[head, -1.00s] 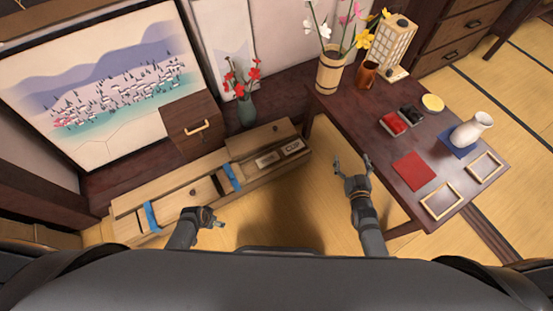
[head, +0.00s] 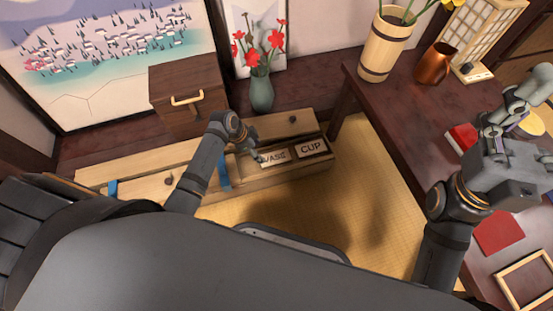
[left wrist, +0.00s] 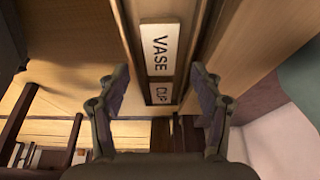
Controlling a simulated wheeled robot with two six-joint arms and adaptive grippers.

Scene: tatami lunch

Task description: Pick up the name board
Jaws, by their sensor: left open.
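Two pale name boards lie in the slot of a wooden box: the VASE board (head: 274,157) and, to its right, the CUP board (head: 311,148). My left gripper (head: 254,148) is open just above the left end of the VASE board, partly covering it in the head view. In the left wrist view the VASE board (left wrist: 158,48) lies between the lines of the spread fingers (left wrist: 158,82), ahead of the tips, with the CUP board (left wrist: 161,94) below it. Nothing is held there. My right gripper (head: 515,108) is over the dark table, fingers apart, empty.
The long wooden box (head: 285,125) has blue tape (head: 223,172). Behind it stand a drawer box (head: 187,93) and a vase with red flowers (head: 262,93). The dark table (head: 400,105) at right holds a wooden bucket (head: 386,48), a copper cup (head: 434,64) and a lantern.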

